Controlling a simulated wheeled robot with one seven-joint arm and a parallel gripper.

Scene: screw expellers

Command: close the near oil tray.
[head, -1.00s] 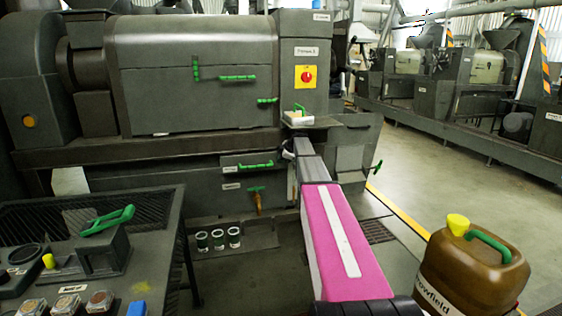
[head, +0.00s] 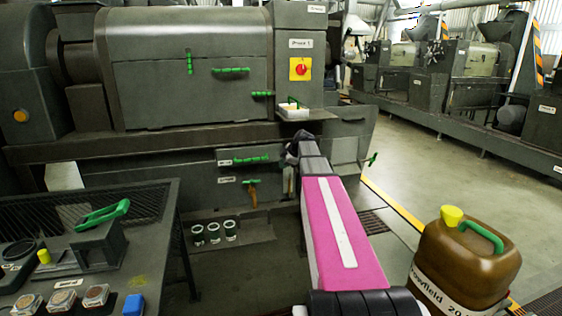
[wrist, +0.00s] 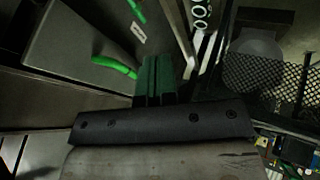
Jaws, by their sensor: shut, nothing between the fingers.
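A grey tray front with a bright green handle (head: 250,160) sits low on the near machine, under the long ledge in the head view. I take it for the near oil tray. How far it stands out is hard to tell. In the wrist view a grey front (wrist: 85,38) with a green handle (wrist: 113,67) and a white label lies left of my fingers. My gripper (head: 293,152) is shut and empty, just right of the tray front in the head view. In the wrist view its dark fingers (wrist: 154,62) are together; contact with the front cannot be told.
A green-handled tap (head: 252,190) is below the tray, with several cups (head: 214,233) on a low shelf. A brown oil can (head: 463,262) stands at right. Open floor lies behind it.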

